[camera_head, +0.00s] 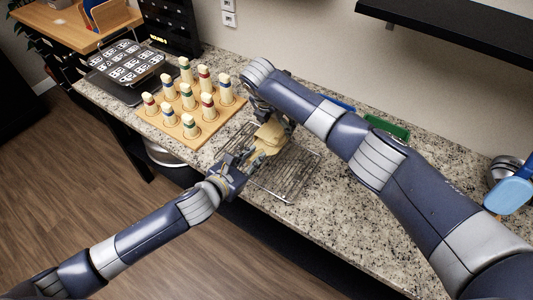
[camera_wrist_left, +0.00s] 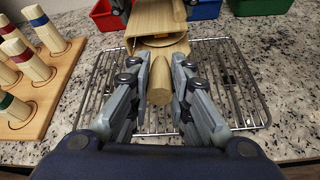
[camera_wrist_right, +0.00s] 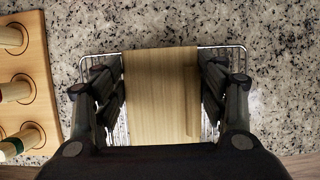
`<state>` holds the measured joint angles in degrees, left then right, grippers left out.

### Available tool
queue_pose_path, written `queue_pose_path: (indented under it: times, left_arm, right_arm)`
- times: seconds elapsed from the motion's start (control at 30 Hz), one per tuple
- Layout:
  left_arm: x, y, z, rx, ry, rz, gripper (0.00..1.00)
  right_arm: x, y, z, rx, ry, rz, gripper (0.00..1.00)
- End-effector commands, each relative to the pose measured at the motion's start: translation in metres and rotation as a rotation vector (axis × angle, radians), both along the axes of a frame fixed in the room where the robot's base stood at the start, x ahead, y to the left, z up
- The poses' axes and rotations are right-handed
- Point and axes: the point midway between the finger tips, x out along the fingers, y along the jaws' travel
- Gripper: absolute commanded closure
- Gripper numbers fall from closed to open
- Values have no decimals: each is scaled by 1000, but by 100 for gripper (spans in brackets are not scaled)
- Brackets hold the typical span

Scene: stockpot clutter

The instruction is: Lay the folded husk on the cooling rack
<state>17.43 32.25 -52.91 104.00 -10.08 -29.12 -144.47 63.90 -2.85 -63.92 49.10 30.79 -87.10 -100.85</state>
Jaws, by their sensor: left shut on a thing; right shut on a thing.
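The folded husk (camera_head: 268,138), a tan sheet with a rolled edge, is held over the wire cooling rack (camera_head: 293,180). In the right wrist view the husk (camera_wrist_right: 155,95) hides most of the rack (camera_wrist_right: 228,48). My right gripper (camera_head: 281,122) is shut on the husk from the far side, with its fingers on both sides. My left gripper (camera_wrist_left: 161,75) is shut from the near side on a tan rounded part that seems to belong to the husk. In the left wrist view the husk's open folded end (camera_wrist_left: 157,20) faces me. Whether it touches the wires cannot be told.
A wooden board (camera_head: 183,125) with several coloured-band pegs stands left of the rack. A dark tray (camera_head: 126,78) with labelled tiles lies farther left. A green bin (camera_head: 386,126) is behind my right arm. Bare granite (camera_head: 330,210) shows right of the rack.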

Motion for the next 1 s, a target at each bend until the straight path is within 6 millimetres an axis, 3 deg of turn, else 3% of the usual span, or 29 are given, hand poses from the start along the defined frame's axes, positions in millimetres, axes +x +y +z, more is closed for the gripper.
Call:
queue_pose_path:
  times: [0.47, 1.0]
  left_arm:
    - [0, 1, -7, 2, 3, 2, 100]
    - [0, 1, -34, 2, 2, 2, 100]
  right_arm:
    - [1, -1, -5, -3, -1, -1, 57]
    - [1, -1, -33, -3, -1, -1, 57]
